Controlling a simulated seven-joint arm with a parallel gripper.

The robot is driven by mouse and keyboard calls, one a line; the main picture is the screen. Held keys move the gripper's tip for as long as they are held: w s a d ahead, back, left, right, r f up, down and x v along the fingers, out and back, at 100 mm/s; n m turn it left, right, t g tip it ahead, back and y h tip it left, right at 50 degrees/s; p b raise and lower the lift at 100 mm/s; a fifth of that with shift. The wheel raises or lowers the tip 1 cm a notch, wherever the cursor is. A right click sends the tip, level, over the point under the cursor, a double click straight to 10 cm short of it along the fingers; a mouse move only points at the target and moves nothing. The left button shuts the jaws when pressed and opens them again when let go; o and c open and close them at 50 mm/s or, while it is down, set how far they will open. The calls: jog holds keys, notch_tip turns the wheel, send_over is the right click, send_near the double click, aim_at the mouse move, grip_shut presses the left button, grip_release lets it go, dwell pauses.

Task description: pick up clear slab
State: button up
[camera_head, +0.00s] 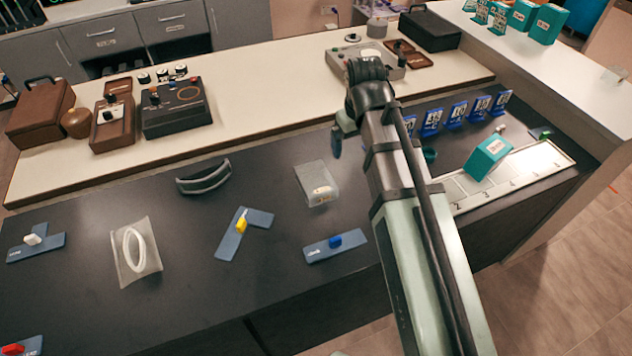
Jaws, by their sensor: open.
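A clear slab (312,177) lies on the dark counter near the middle of the camera_head view, left of my arm. It is see-through, and a small white and orange item shows at its lower part; I cannot tell whether that is inside or on it. My gripper (338,138) is mostly hidden behind my arm, above and slightly right of the slab and apart from it. The little that shows of it is open, and nothing is seen between the fingers.
A clear pouch with a white ring (150,262), a grey curved band (204,178) and blue plates with yellow (228,245) and blue knobs (318,251) lie around the slab. A teal box (487,157) stands on a numbered strip (530,163) at right. Bare counter surrounds the slab.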

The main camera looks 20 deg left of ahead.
jog(key=s+a, duration=0.6)
jog(key=a, duration=0.2)
send_over(316, 178)
jog(key=shift+g+y, duration=0.3)
jog(key=shift+y, duration=0.1)
notch_tip(316, 178, down, 7)
jog(key=shift+s+f, duration=0.1)
jog(key=shift+f, duration=2.7)
jog(key=c, duration=1)
jog(key=shift+c, duration=0.4)
jog(key=shift+r, duration=0.1)
